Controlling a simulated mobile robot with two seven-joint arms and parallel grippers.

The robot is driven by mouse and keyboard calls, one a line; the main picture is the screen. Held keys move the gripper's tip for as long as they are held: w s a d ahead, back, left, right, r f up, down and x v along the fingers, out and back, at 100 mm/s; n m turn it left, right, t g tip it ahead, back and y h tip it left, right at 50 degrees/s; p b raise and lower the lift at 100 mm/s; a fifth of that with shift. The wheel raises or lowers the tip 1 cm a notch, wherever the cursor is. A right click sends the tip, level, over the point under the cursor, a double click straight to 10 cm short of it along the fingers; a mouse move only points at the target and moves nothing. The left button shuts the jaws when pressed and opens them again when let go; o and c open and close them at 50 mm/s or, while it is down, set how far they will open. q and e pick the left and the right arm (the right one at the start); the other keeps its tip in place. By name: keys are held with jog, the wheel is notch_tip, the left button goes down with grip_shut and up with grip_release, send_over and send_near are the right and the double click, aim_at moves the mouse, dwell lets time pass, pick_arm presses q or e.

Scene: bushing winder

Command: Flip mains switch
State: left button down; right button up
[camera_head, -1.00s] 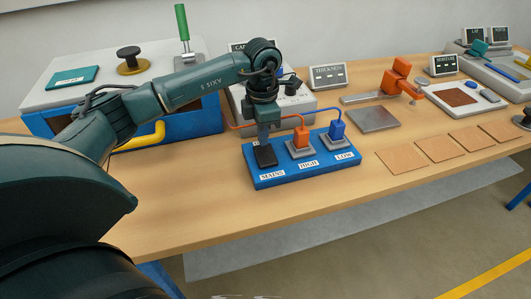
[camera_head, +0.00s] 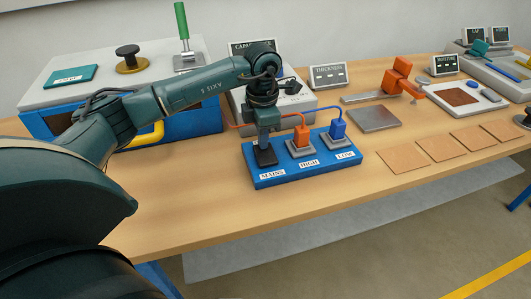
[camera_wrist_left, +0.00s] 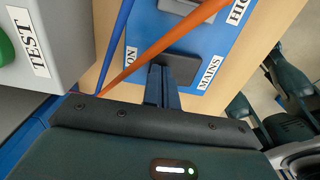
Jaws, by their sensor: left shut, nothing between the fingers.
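The mains switch (camera_head: 265,156) is a dark plate at the left end of the blue panel (camera_head: 300,179), above the MAINS label. My left gripper (camera_head: 264,143) points down over it, fingers shut and empty, with the tips at or just above the switch. In the left wrist view the shut fingers (camera_wrist_left: 160,85) reach to the edge of the dark switch (camera_wrist_left: 178,68), near the ON and MAINS labels. I cannot tell whether they touch. My right gripper is not in view.
An orange plug (camera_head: 301,138) and a blue plug (camera_head: 338,130) with cables stand on the panel beside the switch. A grey capacitance box (camera_head: 290,97) is behind. Brown sheets (camera_head: 422,153) lie to the right. The table front is clear.

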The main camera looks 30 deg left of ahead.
pick_arm(q)
jog(key=shift+f, duration=0.25)
jog(key=shift+r+p, duration=2.25)
jog(key=shift+r, duration=1.35)
jog(key=shift+f, duration=0.1)
